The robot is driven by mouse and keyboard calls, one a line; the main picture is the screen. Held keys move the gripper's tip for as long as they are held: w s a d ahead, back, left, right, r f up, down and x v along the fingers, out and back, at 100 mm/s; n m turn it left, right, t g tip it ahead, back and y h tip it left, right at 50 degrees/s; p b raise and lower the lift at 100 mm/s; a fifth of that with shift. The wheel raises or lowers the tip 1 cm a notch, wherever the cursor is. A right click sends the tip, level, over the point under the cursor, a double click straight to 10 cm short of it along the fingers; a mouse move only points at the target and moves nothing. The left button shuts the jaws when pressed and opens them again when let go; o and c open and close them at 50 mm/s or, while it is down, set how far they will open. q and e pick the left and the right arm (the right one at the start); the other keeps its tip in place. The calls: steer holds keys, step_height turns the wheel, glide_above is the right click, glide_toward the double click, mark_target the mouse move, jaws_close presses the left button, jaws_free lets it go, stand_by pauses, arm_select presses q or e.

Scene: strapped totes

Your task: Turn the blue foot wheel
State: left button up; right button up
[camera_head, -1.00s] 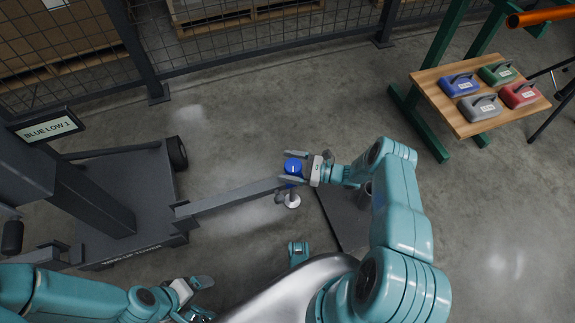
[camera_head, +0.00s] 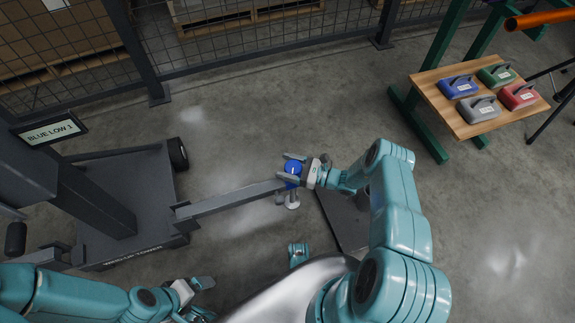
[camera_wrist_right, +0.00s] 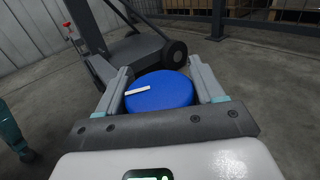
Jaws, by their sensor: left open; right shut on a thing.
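The blue foot wheel (camera_head: 292,167) is a round blue knob with a white mark, at the end of a grey beam (camera_head: 235,197) low over the floor. My right gripper (camera_head: 291,171) is shut on its rim, one finger on each side. In the right wrist view the blue wheel (camera_wrist_right: 160,92) sits between the two grey fingers (camera_wrist_right: 160,90), its white mark towards the upper left. A pale round foot (camera_head: 292,205) shows under the beam's end. My left gripper (camera_head: 207,298) is open and empty at the bottom, away from the wheel.
A dark wheeled tower base (camera_head: 120,200) with a "BLUE LOW 1" sign (camera_head: 50,130) stands at left. A wooden-topped bench (camera_head: 440,100) with several coloured weights is at upper right. A mesh fence (camera_head: 200,40) runs along the back. Floor between is clear.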

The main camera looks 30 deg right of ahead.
steer(key=m+t+h+p, duration=0.1)
steer(key=h, duration=0.1)
steer(key=m+t+h+p, duration=0.1)
steer(key=m+h, duration=0.1)
steer(key=shift+w+d+r+t+p, duration=0.1)
steer(key=shift+r+t+p, duration=0.1)
steer(key=shift+t+p, duration=0.1)
steer(key=m+h, duration=0.1)
steer(key=h, duration=0.1)
steer(key=m+t+h+p, duration=0.1)
steer(key=m+h, duration=0.1)
steer(key=shift+d+h+p, duration=0.2)
steer(key=shift+h+p, duration=0.1)
steer(key=h, duration=0.1)
steer(key=m+h, duration=0.2)
steer(key=shift+w+d+f+h+p, duration=0.15)
steer(key=shift+d+h+p, duration=0.1)
steer(key=shift+h+p, duration=0.15)
steer(key=shift+d+m+h, duration=0.15)
steer(key=shift+m+h, duration=0.7)
steer(key=shift+h, duration=0.3)
steer(key=shift+d+m+h, duration=0.15)
steer(key=shift+m+h, duration=0.7)
steer(key=shift+h, duration=0.3)
steer(key=shift+d+g+p, duration=0.1)
steer(key=shift+g+p, duration=0.2)
steer(key=o, duration=1)
steer(key=shift+c, duration=0.2)
steer(key=shift+s, duration=0.2)
